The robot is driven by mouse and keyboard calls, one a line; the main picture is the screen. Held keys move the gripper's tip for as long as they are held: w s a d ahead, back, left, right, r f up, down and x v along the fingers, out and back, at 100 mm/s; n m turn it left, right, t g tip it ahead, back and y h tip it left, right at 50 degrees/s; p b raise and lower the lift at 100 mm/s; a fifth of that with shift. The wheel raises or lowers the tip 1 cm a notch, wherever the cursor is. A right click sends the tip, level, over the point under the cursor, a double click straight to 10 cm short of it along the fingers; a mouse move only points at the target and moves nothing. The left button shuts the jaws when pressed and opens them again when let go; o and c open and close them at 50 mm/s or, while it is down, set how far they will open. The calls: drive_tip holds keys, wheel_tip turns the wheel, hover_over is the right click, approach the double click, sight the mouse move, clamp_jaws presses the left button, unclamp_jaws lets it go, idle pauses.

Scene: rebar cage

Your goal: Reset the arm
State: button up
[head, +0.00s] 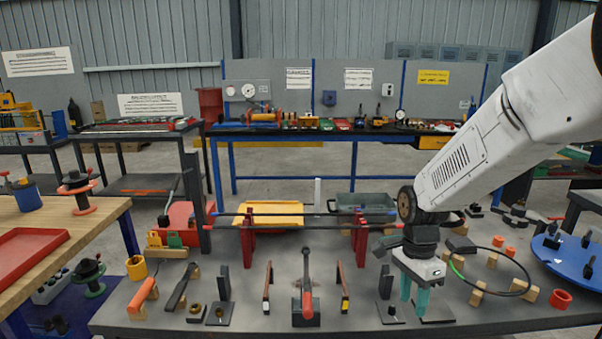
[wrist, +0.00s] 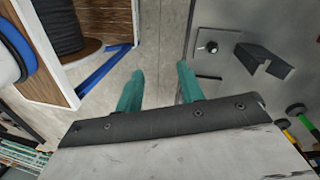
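My white arm (head: 470,150) reaches in from the upper right in the head view. My gripper (head: 413,307) points down over the right half of the grey workbench (head: 255,285). Its two teal fingers also show in the wrist view (wrist: 160,70). They stand apart with nothing between them, so it is open and empty. A black bracket-like piece (wrist: 264,60) is to the right of the fingers in the wrist view. Whether the fingertips touch the bench cannot be told.
A bar on red stands (head: 248,240) crosses the bench. A red-handled tool (head: 306,285) stands at the front middle. A black ring (head: 517,289) and a blue disc (head: 573,258) lie right of my gripper. A wooden table (head: 75,233) with a red tray (head: 28,252) is at the left.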

drive_tip(key=s+d+r+n+t, duration=0.1)
drive_tip(key=s+r+n, duration=0.6)
drive_tip(key=s, duration=0.4)
drive_tip(key=s+d+r+n+t, duration=0.1)
drive_tip(key=s+r+n+t, duration=0.1)
drive_tip(key=s+r+n, duration=0.6)
drive_tip(key=s, duration=0.4)
drive_tip(key=shift+s+d+r, duration=0.15)
drive_tip(key=shift+r, duration=0.1)
idle(1.3)
